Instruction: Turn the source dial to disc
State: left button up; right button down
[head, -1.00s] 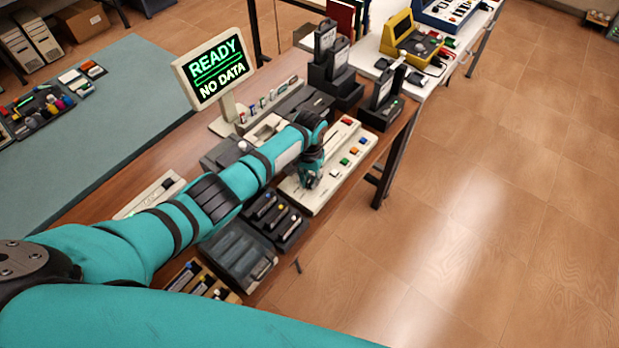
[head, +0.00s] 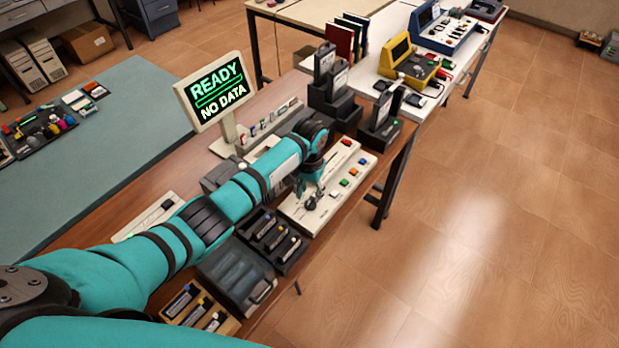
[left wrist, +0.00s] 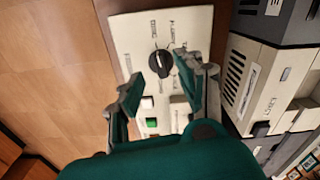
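The cream control panel (head: 356,164) lies on the wooden table, with coloured buttons along its right part. In the left wrist view the panel (left wrist: 134,40) shows a black round source dial (left wrist: 161,62) with a white mark, and printed labels around it too small to read surely. My left gripper (left wrist: 160,76) is open, its two fingers apart on either side of the dial and nothing held. Whether a finger touches the dial I cannot tell. In the head view the left gripper (head: 311,192) is over the near left end of the panel. My right gripper is out of view.
A monitor (head: 217,92) reads READY, NO DATA. A dark tray of cartridges (head: 272,240) and a grey lidded box (head: 237,276) lie near the panel. Black docks (head: 380,128) stand behind it. Open floor is to the right.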

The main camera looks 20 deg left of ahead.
aim_at(309, 202)
pick_arm(q)
notch_tip(309, 202, up, 8)
jog(key=shift+f, duration=0.1)
dwell(0.6)
